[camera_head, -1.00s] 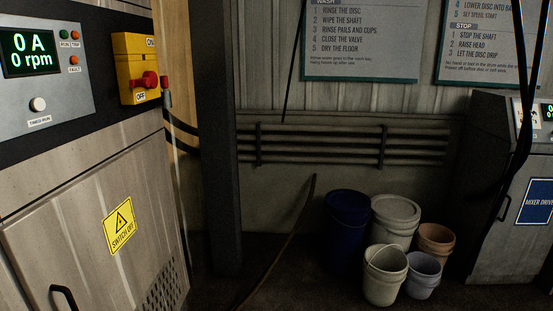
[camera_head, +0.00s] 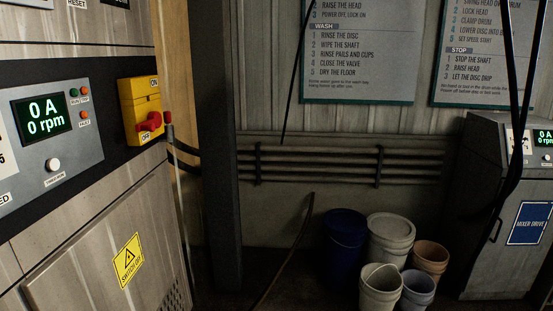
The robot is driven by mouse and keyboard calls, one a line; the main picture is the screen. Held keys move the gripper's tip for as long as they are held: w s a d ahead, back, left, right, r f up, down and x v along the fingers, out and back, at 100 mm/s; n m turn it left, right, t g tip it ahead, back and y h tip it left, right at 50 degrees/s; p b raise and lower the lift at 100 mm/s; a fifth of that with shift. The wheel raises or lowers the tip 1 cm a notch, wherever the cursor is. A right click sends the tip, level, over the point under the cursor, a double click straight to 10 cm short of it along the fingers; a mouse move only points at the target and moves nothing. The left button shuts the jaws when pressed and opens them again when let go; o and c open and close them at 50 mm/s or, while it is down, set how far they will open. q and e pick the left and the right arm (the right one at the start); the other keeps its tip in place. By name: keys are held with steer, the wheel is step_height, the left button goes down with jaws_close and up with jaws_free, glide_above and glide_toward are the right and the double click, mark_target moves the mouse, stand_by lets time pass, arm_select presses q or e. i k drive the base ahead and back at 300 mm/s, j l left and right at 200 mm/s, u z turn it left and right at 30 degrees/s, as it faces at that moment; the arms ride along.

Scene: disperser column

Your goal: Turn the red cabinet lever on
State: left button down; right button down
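The red lever (camera_head: 150,122) sits on a yellow switch box (camera_head: 142,97) on the front of the grey cabinet (camera_head: 90,215) at the left. The box carries an ON label (camera_head: 154,83) at its top and an OFF label (camera_head: 146,137) at its bottom. The lever lies low on the box, its red end close to the OFF label. The cabinet display (camera_head: 42,116) reads 0 A and 0 rpm. Neither of my grippers is in view.
A dark post (camera_head: 219,150) stands right of the cabinet. Several buckets, including a blue one (camera_head: 344,240), stand on the floor at the lower right. A mixer drive cabinet (camera_head: 510,210) is at the far right. Dark cables hang at the right.

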mark_target(154, 121)
steer(key=i, duration=0.85)
